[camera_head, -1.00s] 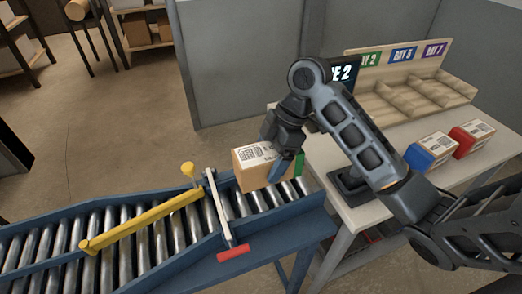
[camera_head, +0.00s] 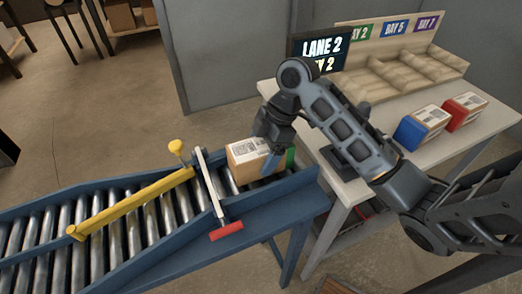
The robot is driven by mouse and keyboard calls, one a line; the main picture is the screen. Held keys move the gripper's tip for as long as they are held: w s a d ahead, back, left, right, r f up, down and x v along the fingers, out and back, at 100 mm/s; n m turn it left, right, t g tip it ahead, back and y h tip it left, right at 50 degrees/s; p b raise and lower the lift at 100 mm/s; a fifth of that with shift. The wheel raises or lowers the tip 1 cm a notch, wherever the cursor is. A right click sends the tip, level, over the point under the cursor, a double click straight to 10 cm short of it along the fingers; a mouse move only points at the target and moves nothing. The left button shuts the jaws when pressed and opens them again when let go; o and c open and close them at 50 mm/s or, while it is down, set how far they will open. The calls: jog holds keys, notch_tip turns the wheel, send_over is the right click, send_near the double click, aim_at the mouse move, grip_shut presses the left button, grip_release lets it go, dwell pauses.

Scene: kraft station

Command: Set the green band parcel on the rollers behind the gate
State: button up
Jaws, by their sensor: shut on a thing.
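The green band parcel (camera_head: 245,157) is a brown box with a white label on top and a green band at its right end. It is at the right end of the roller conveyor (camera_head: 150,226), to the right of the gate. My gripper (camera_head: 272,158) is shut on the parcel from above. The gate is a pale bar with a red handle (camera_head: 210,187) lying across the rollers, left of the parcel. The parcel looks down at roller level, but I cannot tell whether its underside touches the rollers.
A yellow diverter arm (camera_head: 130,207) slants over the rollers left of the gate. A table (camera_head: 395,165) at the right holds a blue-banded parcel (camera_head: 423,128), a red-banded parcel (camera_head: 465,109) and a wooden bin rack (camera_head: 400,75). A screen (camera_head: 322,48) reads LANE 2.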

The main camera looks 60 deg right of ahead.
jog(key=o, duration=1.2)
jog(key=shift+b+v, duration=0.3)
jog(key=shift+v, duration=3.6)
